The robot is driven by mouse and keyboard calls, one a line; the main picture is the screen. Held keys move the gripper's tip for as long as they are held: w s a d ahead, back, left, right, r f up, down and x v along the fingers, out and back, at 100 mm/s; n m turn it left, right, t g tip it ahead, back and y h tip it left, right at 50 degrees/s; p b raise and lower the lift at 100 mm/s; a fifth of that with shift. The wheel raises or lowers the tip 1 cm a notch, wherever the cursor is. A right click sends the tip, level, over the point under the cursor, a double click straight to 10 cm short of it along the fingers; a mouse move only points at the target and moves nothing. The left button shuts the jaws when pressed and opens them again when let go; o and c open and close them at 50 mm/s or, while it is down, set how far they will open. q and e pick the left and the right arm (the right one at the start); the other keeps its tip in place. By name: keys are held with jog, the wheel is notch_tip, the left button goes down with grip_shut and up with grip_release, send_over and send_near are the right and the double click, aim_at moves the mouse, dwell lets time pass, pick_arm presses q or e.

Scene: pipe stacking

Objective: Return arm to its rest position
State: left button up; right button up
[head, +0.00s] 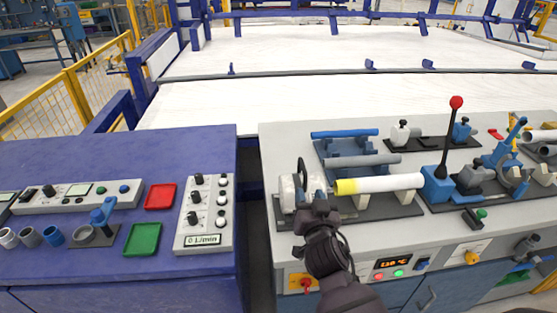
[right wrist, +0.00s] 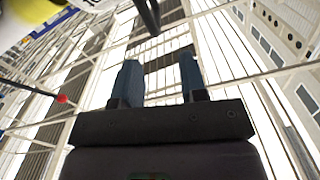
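My right arm comes in from the bottom of the head view, and its gripper (head: 318,203) is in front of the left end of the white pipe (head: 395,183) with a yellow band. In the right wrist view the two blue-grey fingers of this gripper (right wrist: 160,80) point up and stand apart, with nothing between them. The pipe lies level between a white round clamp (head: 289,192) and a blue holder with a red-knobbed lever (head: 456,102). Whether the gripper touches the clamp or pipe I cannot tell. My left gripper is not in view.
A rack with blue and grey pipes (head: 345,134) stands behind the white pipe. More clamps stand on the right of the grey bench (head: 285,142). A blue bench (head: 60,160) with red (head: 160,196) and green (head: 143,238) trays is at left, across a narrow gap.

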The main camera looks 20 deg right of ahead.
jog(key=s+d+f+n+g+y, duration=0.2)
jog(key=s+f+n+g, duration=0.4)
jog(key=s+f, duration=1.3)
jog(key=shift+s+d+y, duration=0.2)
jog(key=shift+s+y, duration=0.7)
jog(key=shift+s, duration=0.1)
jog(key=shift+f, duration=0.1)
